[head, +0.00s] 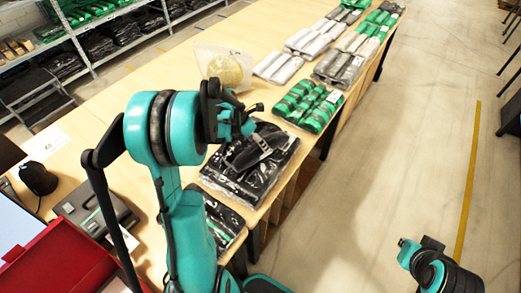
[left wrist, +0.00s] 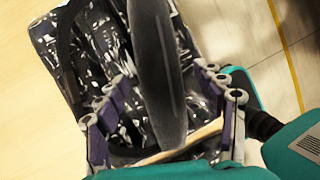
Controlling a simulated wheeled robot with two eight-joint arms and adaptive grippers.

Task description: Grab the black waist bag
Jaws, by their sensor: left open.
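The black waist bag (head: 250,154) lies on top of black clothing in clear plastic packages (head: 262,180) near the table's right edge. In the left wrist view the waist bag (left wrist: 157,70) is a long dark rounded shape running between the two fingers. My left gripper (head: 238,130) is over the bag in the head view, partly covering it. In the left wrist view the left gripper (left wrist: 160,92) is open, with one finger on each side of the bag. Whether the fingers touch it cannot be told. My right arm shows at the lower right, and its gripper's opening is unclear.
Green rolled packs (head: 307,105) lie beyond the black packages, with grey and white packs further back. A clear bag with a yellowish item (head: 225,67) stands behind the left gripper. A red box (head: 62,262) and dark case (head: 95,211) are at left. The floor at right is open.

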